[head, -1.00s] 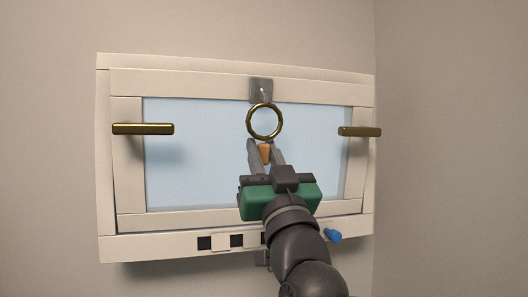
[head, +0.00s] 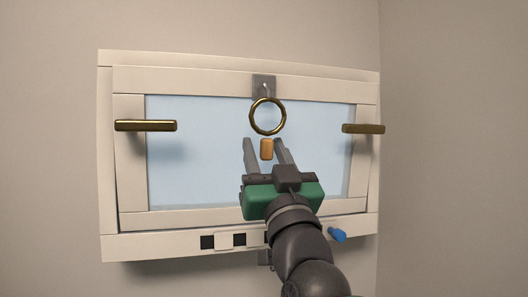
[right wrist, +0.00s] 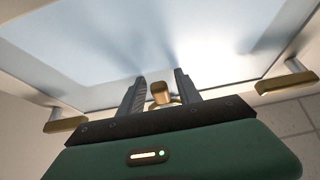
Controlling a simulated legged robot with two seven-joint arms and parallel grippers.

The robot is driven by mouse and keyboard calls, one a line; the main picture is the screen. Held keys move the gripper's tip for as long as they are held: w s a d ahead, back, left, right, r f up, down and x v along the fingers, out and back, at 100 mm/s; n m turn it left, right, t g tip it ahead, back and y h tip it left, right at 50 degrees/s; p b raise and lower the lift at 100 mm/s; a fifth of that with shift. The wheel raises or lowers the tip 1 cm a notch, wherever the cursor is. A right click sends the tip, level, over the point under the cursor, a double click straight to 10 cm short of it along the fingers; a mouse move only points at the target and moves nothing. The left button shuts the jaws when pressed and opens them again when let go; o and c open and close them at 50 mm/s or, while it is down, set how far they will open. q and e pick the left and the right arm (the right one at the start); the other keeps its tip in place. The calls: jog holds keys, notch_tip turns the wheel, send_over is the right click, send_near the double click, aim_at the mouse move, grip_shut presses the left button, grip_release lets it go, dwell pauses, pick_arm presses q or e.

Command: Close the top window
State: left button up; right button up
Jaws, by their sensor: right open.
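The top window (head: 245,82) has a cream frame and a pale blue pane. Its sash looks roughly level with the surrounding frame; I cannot tell whether a small gap is left. A brass ring (head: 267,117) hangs from a grey plate (head: 264,84) at the top middle, with an orange-brown tab (head: 267,149) below it. My right gripper (head: 264,142) is open in front of the pane, its fingers on either side of the tab and apart from it. The tab also shows between the fingers in the right wrist view (right wrist: 160,92). My left gripper is out of view.
Brass bar handles stick out at the left (head: 146,125) and right (head: 363,128) of the window. A blue knob (head: 338,235) sits at the lower right, and black squares (head: 208,242) mark the bottom rail. A bare wall (head: 455,150) stands to the right.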

jog(key=b+v, duration=1.4)
jog(key=v, duration=0.2)
jog(key=shift+f, duration=0.3)
jog(key=shift+s, duration=0.3)
